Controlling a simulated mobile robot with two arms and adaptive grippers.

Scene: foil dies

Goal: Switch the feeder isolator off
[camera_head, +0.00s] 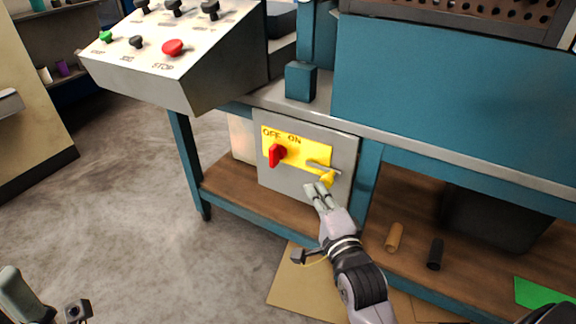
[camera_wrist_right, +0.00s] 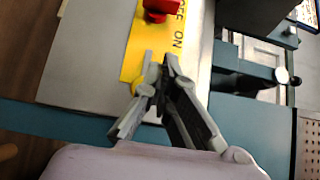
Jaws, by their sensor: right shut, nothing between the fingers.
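The feeder isolator is a grey box (camera_head: 345,150) on the bench's lower front, with a yellow plate (camera_head: 305,153) marked OFF and ON. A red rotary handle (camera_head: 277,155) sits below the lettering; which mark it points to is hard to tell. It shows partly at the top of the wrist view (camera_wrist_right: 158,9). My right gripper (camera_head: 319,188) is shut and empty, just below the yellow piece, right of and lower than the handle. My left gripper's fingers are unclear at bottom left.
A sloped control panel (camera_head: 180,85) with a red STOP button (camera_head: 172,47) overhangs at upper left. Blue bench legs (camera_head: 187,160) flank the isolator. A wooden lower shelf (camera_head: 245,207) holds cylinders (camera_head: 394,236) and a dark bin (camera_head: 490,215). Open floor lies left.

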